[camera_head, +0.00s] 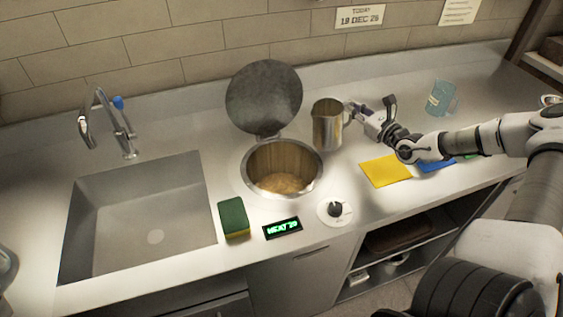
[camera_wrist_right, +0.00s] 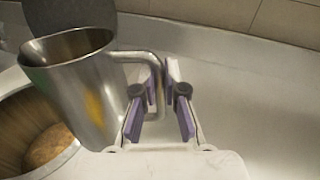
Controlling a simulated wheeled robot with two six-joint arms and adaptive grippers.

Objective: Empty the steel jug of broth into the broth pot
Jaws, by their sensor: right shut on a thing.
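The steel jug (camera_head: 327,128) stands upright to the right of the round well in the head view, at its back right. It also shows in the right wrist view (camera_wrist_right: 80,85), with its handle toward my gripper. My right gripper (camera_head: 358,112) is shut on the jug's handle; its purple-padded fingers (camera_wrist_right: 158,95) are on both sides of the handle. I cannot tell whether the jug touches the counter. The broth pot (camera_head: 262,155) is a round well sunk in the counter, with brownish contents low inside and its lid (camera_head: 264,98) tilted open behind. My left gripper is not in view.
A sink (camera_head: 110,210) with a tap (camera_head: 118,125) is at the left. A green-and-yellow sponge (camera_head: 233,218), a display (camera_head: 283,228) and a knob (camera_head: 335,210) are in front of the pot. A yellow cloth (camera_head: 385,170) and a clear bluish jug (camera_head: 441,98) are at the right.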

